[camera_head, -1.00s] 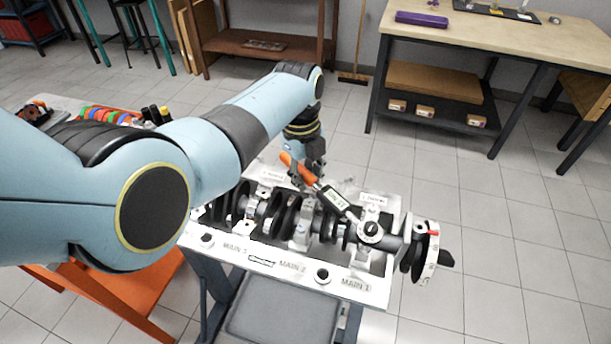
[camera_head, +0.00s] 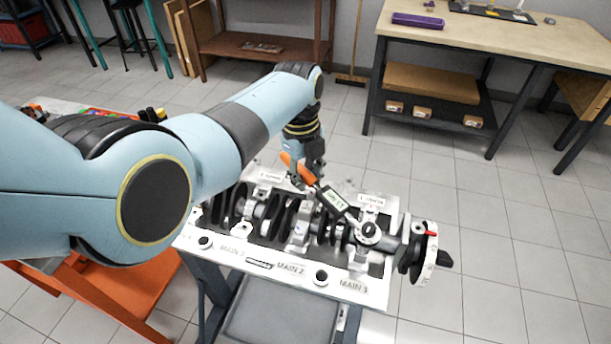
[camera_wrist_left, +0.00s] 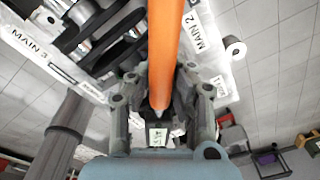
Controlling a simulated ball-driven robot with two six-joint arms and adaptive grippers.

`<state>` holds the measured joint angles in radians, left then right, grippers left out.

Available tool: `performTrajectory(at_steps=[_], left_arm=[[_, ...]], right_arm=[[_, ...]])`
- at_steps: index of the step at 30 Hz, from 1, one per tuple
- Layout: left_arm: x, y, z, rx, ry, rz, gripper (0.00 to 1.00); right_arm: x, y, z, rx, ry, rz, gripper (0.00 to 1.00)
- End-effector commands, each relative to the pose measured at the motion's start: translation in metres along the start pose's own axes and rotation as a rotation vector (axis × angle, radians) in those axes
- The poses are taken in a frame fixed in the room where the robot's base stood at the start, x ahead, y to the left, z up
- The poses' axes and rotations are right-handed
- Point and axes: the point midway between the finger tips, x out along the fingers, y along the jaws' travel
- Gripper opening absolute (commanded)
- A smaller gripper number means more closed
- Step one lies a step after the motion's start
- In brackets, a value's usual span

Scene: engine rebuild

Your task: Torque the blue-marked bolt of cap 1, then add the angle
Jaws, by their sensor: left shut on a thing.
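My left gripper (camera_head: 306,172) is shut on the orange handle of the torque wrench (camera_head: 333,199), which has a small lit display. In the left wrist view, the handle (camera_wrist_left: 164,50) lies between the fingers of the gripper (camera_wrist_left: 160,95). The wrench slants down to the right, and its round head (camera_head: 369,231) sits over the cap near the MAIN 1 label. The bolt under the head and any blue mark are hidden or too small to tell. The engine block (camera_head: 262,265) holds the crankshaft (camera_head: 398,246). My right gripper is not in view.
A workbench (camera_head: 480,45) with a purple case (camera_head: 418,20) stands at the back right. An orange stand (camera_head: 125,295) is at the lower left, with coloured items behind my left arm. The floor right of the block is clear.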

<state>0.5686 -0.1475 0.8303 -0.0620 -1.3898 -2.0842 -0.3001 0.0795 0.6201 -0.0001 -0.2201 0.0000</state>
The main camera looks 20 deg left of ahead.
Motion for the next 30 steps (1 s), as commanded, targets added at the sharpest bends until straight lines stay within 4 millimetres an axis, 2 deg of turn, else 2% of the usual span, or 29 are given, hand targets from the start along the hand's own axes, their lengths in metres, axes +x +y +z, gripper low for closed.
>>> performTrajectory(at_steps=[30], left_arm=[[-0.0010, -0.0081, 0.0002, 0.038, 0.000, -0.002, 0.00]], right_arm=[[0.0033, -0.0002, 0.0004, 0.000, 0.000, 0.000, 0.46]])
